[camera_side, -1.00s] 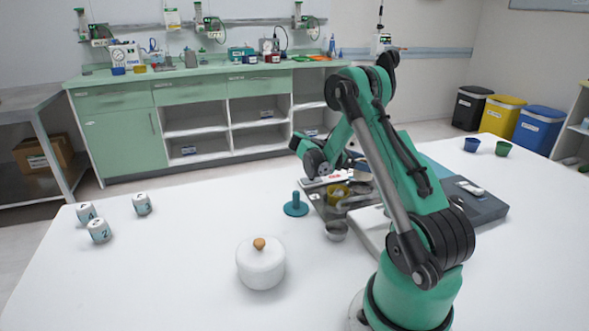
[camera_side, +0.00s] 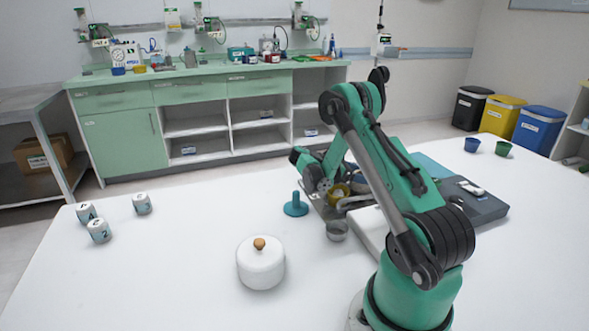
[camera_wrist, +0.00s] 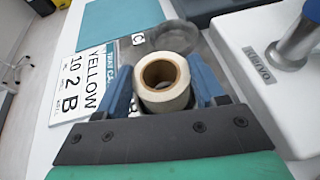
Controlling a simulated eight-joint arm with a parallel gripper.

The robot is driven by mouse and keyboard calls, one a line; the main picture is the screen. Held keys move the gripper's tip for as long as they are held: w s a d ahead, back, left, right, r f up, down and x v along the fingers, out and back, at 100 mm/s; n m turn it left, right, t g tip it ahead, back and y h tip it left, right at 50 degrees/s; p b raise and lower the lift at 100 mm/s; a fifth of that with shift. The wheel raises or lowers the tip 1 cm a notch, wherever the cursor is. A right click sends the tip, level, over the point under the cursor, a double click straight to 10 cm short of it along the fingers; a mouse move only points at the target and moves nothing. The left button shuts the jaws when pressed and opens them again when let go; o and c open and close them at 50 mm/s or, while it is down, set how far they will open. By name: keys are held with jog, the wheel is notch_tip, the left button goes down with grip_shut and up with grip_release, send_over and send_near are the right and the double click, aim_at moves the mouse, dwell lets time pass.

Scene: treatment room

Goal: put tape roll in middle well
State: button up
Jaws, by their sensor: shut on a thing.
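The tape roll (camera_wrist: 165,101), white with a brown core, sits between the two blue fingers of my gripper (camera_wrist: 162,80) in the wrist view. My gripper is shut on it, with the roll's open end facing the camera. Beyond the roll is a grey metallic tray (camera_wrist: 205,52) with a "C" label (camera_wrist: 138,39). The roll and fingers hide much of the tray, and I cannot make out the middle well. In the side view my gripper (camera_side: 325,190) is low over the tray (camera_side: 319,206); the roll cannot be made out there.
A printed card (camera_wrist: 88,85) reading "YELLOW 10 2 B" lies left of the roll. A white device (camera_wrist: 262,70) with a metal post stands close on the right.

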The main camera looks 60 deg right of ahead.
jog(key=shift+f, duration=0.6)
dwell(0.6)
jog(key=o, duration=1)
jog(key=shift+v, duration=5.55)
jog(key=shift+r, duration=0.1)
